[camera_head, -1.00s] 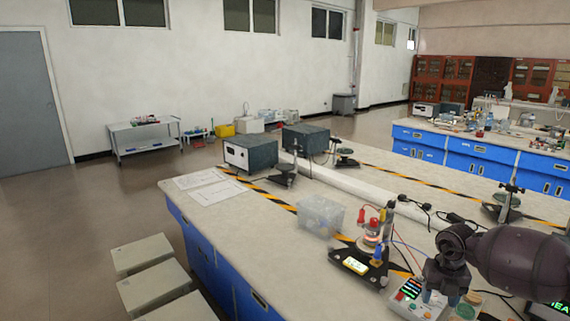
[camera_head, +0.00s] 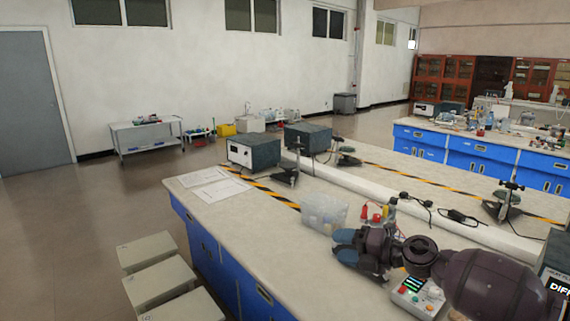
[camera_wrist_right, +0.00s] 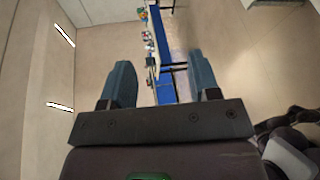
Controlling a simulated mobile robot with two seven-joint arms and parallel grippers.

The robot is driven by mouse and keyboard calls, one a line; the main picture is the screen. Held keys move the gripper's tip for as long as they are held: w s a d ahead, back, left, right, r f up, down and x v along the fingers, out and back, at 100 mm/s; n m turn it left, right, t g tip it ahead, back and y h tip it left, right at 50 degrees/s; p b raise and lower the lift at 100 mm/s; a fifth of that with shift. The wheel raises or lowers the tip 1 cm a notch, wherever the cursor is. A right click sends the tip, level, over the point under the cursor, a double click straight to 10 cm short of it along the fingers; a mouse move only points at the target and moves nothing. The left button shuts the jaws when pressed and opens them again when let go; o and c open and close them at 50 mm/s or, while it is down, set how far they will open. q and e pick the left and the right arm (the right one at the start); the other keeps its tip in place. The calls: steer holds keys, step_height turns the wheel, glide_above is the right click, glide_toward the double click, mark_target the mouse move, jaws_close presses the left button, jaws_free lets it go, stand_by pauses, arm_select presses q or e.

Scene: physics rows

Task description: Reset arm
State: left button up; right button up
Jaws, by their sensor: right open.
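My right gripper (camera_head: 343,247) reaches in from the right of the head view, above the near bench (camera_head: 255,225), with its fingers pointing left. Its two blue fingers are apart in the right wrist view (camera_wrist_right: 160,80), with nothing between them. The gripper hides most of the apparatus with red terminals (camera_head: 376,217) behind it. My left gripper is not in view.
A clear plastic box (camera_head: 325,211) stands just behind the gripper. Papers (camera_head: 213,188) and a grey instrument (camera_head: 252,153) lie farther back. Stools (camera_head: 160,282) stand left of the bench.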

steer(key=s+d+f+m+t+h, duration=0.1)
steer(key=s+d+f+m+h, duration=0.3)
steer(key=s+f+m, duration=0.5)
steer(key=s+d+f+m+t+h, duration=0.1)
steer(key=s+d+f+m+h, duration=0.4)
steer(key=s+f+m, duration=0.4)
steer(key=s+d+f+m+t+h, duration=0.1)
steer(key=s+d+f+m+h, duration=0.3)
steer(key=s+f+m, duration=0.5)
steer(key=s+d+m, duration=0.1)
steer(key=s+m, duration=0.3)
steer(key=s, duration=0.2)
steer(key=shift+s+t+h, duration=0.15)
steer(key=shift+t+h, duration=0.25)
